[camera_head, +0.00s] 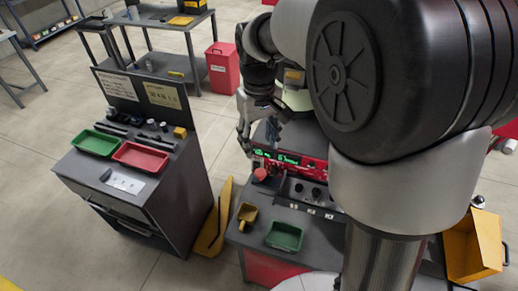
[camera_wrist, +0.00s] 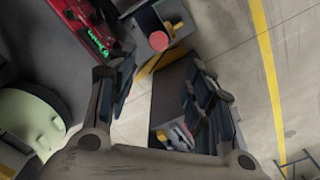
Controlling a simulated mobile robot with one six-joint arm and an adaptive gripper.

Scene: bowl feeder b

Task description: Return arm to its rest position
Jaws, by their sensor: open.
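My gripper (camera_head: 259,138) is at the end of my arm, left of the large arm joint in the head view, above the left part of the feeder bench. In the wrist view my gripper (camera_wrist: 160,70) has its two fingers spread apart, with nothing between them. The red control panel (camera_head: 285,158) with green digits is just below and right of the fingers in the head view. A red round part (camera_head: 260,173) is at the panel's left end; it shows in the wrist view too (camera_wrist: 158,41). The pale green bowl (camera_wrist: 30,125) is mostly hidden behind my arm in the head view.
A dark workstation on the left holds a green tray (camera_head: 96,142) and a red tray (camera_head: 140,156). The feeder bench carries a yellow scoop (camera_head: 246,214) and a green tray (camera_head: 285,236). A yellow bin (camera_head: 474,247) is at right.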

